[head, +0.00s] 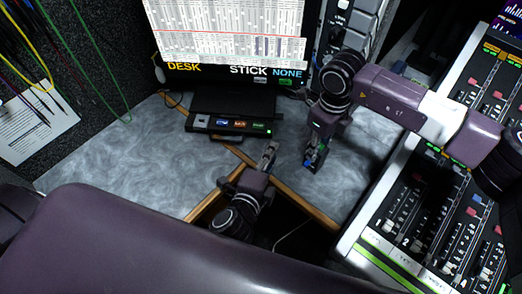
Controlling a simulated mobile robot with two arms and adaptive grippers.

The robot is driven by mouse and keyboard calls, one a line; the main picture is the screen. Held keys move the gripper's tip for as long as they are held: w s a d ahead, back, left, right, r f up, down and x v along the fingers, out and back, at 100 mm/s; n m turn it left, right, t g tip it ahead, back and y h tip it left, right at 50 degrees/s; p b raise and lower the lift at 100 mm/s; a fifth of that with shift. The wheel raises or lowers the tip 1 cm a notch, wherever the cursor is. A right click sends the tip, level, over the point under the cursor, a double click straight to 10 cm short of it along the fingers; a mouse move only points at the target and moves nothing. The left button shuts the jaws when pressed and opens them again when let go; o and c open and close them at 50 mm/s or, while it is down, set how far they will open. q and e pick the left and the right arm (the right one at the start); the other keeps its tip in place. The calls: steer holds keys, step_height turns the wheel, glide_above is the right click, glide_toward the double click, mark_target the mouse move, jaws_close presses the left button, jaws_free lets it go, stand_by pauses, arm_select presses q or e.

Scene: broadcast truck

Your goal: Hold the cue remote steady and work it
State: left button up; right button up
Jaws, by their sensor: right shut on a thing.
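My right gripper (319,141) points down over the grey desk at the centre right. It is shut on a small dark object with blue and green patches, which looks like the cue remote (312,161). The fingers partly cover it, and its buttons are too small to make out. My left gripper (269,153) is to the left of the remote, apart from it, over the desk near the wooden edge. Nothing shows between its fingers, and their gap is too small to judge.
A black box with lit coloured labels (228,125) sits on the desk (120,150) below a monitor (232,35). Mixing consoles with faders (420,215) stand close on the right. Hanging cables (75,45) are at the upper left. The left part of the desk is clear.

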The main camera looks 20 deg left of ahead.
arm_select(q)
steer(key=s+a+r+n+t+h, duration=0.1)
steer(key=s+r+n+t+h, duration=0.1)
steer(key=s+r+n+h, duration=0.2)
step_height(320, 180, up, 3)
steer(key=n, duration=0.3)
steer(key=shift+a+r+n, duration=0.2)
steer(key=shift+a+n, duration=0.05)
steer(key=shift+n, duration=0.05)
steer(key=shift+s, duration=0.1)
steer(key=shift+c, duration=0.3)
